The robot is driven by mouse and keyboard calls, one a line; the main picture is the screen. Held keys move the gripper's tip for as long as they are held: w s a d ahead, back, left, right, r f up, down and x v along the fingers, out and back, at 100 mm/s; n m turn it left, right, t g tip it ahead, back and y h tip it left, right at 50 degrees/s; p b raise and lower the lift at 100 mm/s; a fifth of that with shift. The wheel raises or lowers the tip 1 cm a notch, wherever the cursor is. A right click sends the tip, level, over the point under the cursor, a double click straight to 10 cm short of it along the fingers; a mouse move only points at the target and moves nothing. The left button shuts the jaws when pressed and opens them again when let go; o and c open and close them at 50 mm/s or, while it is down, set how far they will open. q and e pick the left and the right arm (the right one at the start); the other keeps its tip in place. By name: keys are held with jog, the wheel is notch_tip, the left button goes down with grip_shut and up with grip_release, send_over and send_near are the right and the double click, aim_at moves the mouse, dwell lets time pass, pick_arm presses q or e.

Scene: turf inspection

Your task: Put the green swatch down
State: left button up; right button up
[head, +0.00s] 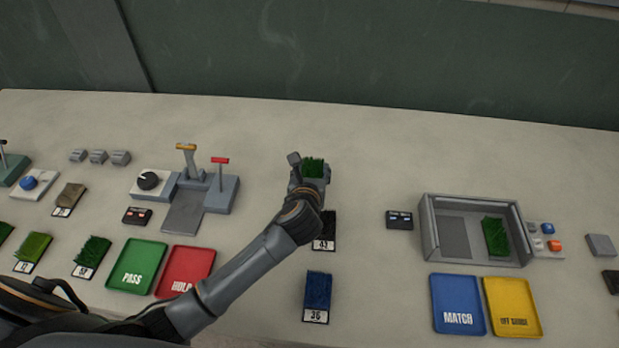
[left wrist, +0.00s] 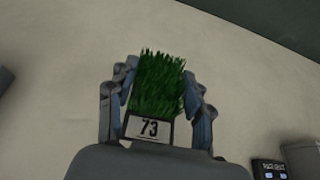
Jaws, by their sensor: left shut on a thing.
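The green swatch (head: 313,167) is a small block of green turf held up by my left gripper (head: 309,174) near the middle of the table. In the left wrist view the swatch (left wrist: 157,85) shows its label, 73, at the near edge. The fingers of my left gripper (left wrist: 159,92) are closed on both its sides. Whether its underside touches the table cannot be told. Another green swatch (head: 496,237) lies in the right half of the grey open box (head: 431,236). My right gripper is not in view.
A black swatch (head: 328,222) and a blue swatch (head: 318,290) labelled 36 lie near my left arm. Green (head: 136,266), red (head: 185,270), blue (head: 458,303) and yellow (head: 512,306) trays line the front. A lever unit (head: 221,192) stands left. Behind the gripper the table is clear.

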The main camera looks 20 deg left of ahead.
pick_arm(q)
jog(key=shift+w+a+f, duration=0.3)
jog(key=shift+w+f, duration=0.15)
jog(key=shift+f, duration=0.2)
jog(key=shift+w+a+f, duration=0.1)
jog(key=shift+f, duration=0.9)
jog(key=shift+w+a+f, duration=0.1)
jog(key=shift+f, duration=0.85)
jog(key=o, duration=0.8)
jog(key=shift+r, duration=0.1)
